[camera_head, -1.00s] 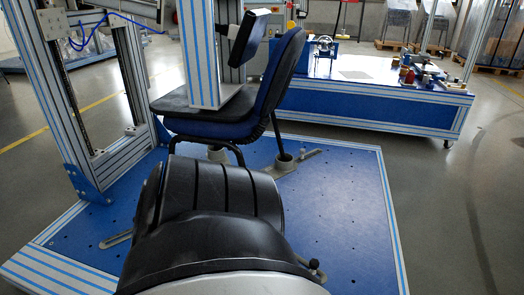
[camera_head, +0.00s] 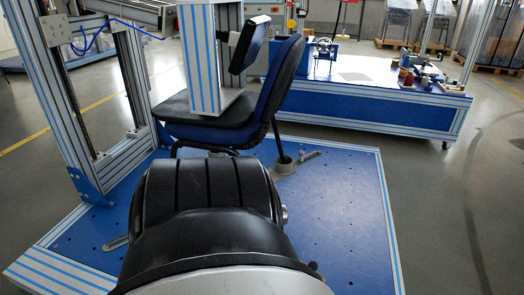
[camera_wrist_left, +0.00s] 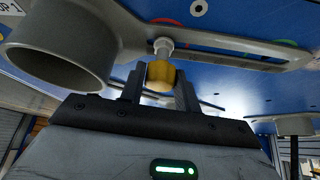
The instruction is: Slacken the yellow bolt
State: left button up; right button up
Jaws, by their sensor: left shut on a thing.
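The yellow bolt (camera_wrist_left: 160,77) shows in the left wrist view as a rounded yellow head on a pale shank. Its shank meets a slotted grey metal bracket (camera_wrist_left: 225,45) lying along the blue platform. My left gripper (camera_wrist_left: 160,70) is shut on the yellow head, with a dark finger on each side. In the head view my black arm fills the lower middle and hides the bolt and this gripper. The chair (camera_head: 272,88), with a blue and black seat, stands on the platform (camera_head: 335,215) beyond my arm. My right gripper is in neither view.
A wide grey cup (camera_wrist_left: 60,52) at the bracket's end is close beside my left gripper. A metal test frame (camera_head: 75,100) rises at the left. A blue workbench (camera_head: 370,107) stands behind.

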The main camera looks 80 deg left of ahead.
pick_arm(q)
jog(key=shift+w+r+n+p, duration=0.1)
jog(key=shift+r+n+p, duration=0.2)
jog(key=shift+n, duration=0.2)
jog(key=shift+f+n+g+y, duration=0.25)
jog(key=shift+n+g+y, duration=0.25)
jog(key=shift+n+g, duration=0.6)
jog(key=shift+t, duration=0.3)
jog(key=o, duration=1)
jog(key=shift+s+a+f+m+t, duration=0.15)
jog(key=shift+m+t, duration=0.25)
jog(key=shift+m, duration=0.4)
jog(key=shift+m+h+b, duration=0.3)
jog(key=shift+m, duration=0.2)
jog(key=shift+m+t, duration=0.3)
jog(key=shift+t, duration=0.1)
jog(key=shift+b, duration=0.3)
